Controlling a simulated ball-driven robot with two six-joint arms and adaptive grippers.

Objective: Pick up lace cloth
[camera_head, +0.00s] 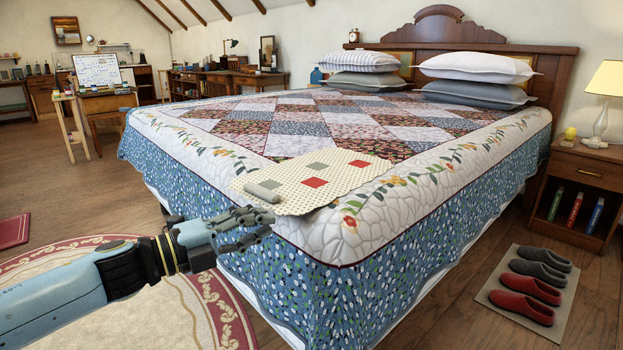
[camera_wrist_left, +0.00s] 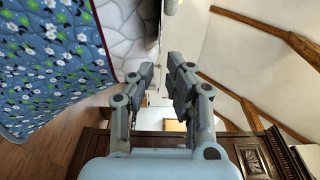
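A cream dotted cloth (camera_head: 298,173) lies flat on the near end of the quilted bed. Two red squares (camera_head: 314,182) and two grey-green squares (camera_head: 318,166) show on it. A small grey rolled piece (camera_head: 262,192) lies at its left edge. No lace pattern is clear, so I cannot tell which piece is the lace cloth. My left gripper (camera_head: 268,224) is beside the bed's near corner, in front of the cloth and apart from it. In the left wrist view its fingers (camera_wrist_left: 160,84) stand apart with nothing between them. My right gripper is not in view.
The bed (camera_head: 215,165) has a blue floral skirt and pillows (camera_head: 475,68) at the far end. A nightstand (camera_head: 578,170) with a lamp stands at right, and slippers (camera_head: 528,285) lie on a floor mat. An oval rug (camera_head: 215,300) is below my left arm.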

